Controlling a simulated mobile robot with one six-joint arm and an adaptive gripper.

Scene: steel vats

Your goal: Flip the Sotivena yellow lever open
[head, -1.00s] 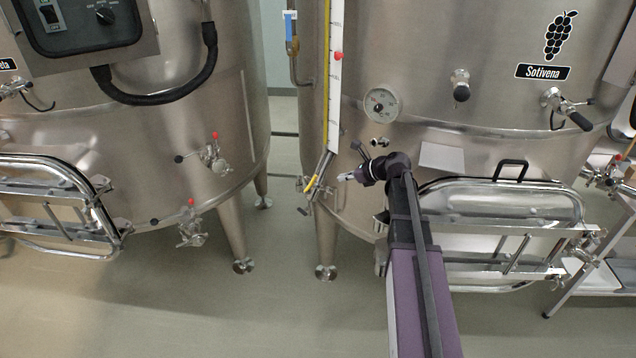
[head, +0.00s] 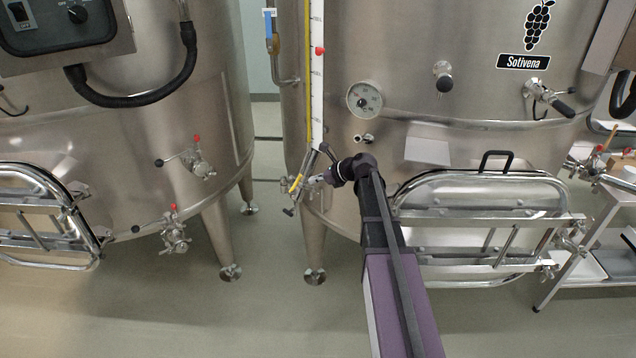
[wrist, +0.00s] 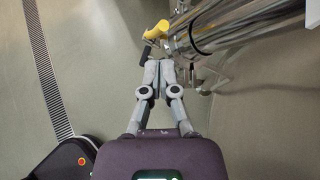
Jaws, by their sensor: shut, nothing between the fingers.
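The Sotivena vat (head: 400,80) carries its black name label (head: 523,62) at the upper right in the head view. The yellow lever (head: 296,184) is small, at the foot of the level gauge low on the vat's left side. It also shows in the wrist view (wrist: 157,30), at the top centre, beside metal tubes. My gripper (head: 318,181) is just right of the lever in the head view. In the wrist view, my gripper (wrist: 158,66) is shut and empty, its fingertips just below the lever in the picture. I cannot tell whether they touch it.
The level gauge (head: 317,70) rises above the lever. A dial (head: 364,99) and a hatch (head: 480,200) are right of it. A second vat (head: 150,120) with small valves stands left. In the wrist view, a floor drain (wrist: 48,70) runs down the left. The floor between is clear.

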